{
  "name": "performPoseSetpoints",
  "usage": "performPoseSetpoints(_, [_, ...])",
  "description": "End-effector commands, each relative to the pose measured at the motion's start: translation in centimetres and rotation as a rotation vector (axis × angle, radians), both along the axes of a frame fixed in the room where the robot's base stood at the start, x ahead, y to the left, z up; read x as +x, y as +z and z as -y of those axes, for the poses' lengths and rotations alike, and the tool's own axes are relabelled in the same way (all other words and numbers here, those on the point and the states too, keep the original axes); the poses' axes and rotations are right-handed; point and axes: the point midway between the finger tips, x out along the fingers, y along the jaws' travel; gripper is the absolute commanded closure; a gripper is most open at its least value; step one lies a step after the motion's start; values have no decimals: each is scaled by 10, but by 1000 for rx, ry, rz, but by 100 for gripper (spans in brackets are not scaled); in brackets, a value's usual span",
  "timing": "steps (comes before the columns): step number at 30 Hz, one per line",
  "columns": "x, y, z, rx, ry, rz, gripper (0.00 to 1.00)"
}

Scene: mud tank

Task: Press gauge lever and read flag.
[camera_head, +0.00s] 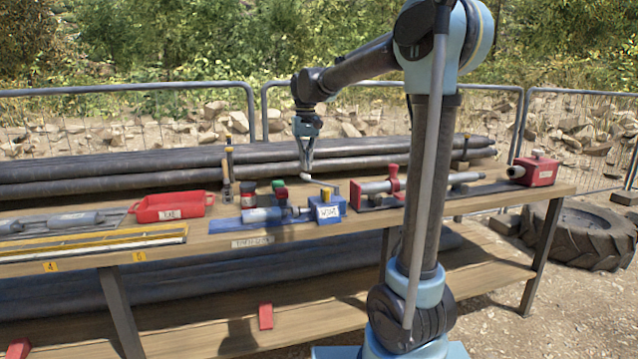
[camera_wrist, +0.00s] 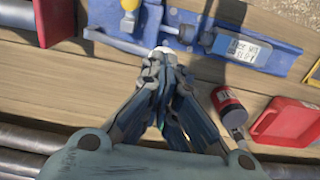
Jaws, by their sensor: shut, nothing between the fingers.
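A blue gauge unit (camera_head: 327,212) with a white label and a yellow top (camera_head: 326,190) stands on a blue base plate (camera_head: 238,225) on the bench. A thin grey lever (camera_head: 320,184) slants up from it to a pale knob. In the wrist view the lever (camera_wrist: 118,43) runs from the left to the pale knob at my fingertips. My gripper (camera_head: 306,176) is shut and points down at the knob; the wrist view shows my gripper (camera_wrist: 160,65) there too. I cannot tell whether it touches the knob. I cannot make out a flag.
A labelled blue-grey cylinder (camera_wrist: 238,48) lies on the base plate. A red tray (camera_head: 172,207) and a yellow-edged board (camera_head: 90,245) lie to the left. A red-clamped grey pipe assembly (camera_head: 392,183) and red box (camera_head: 537,171) stand right. Dark pipes (camera_head: 110,165) lie behind.

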Motion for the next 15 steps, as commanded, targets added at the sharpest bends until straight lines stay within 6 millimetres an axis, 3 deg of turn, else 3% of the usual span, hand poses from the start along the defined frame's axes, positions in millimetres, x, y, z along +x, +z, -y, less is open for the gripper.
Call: performPoseSetpoints(15, [0,-12,0,0,0,0,100])
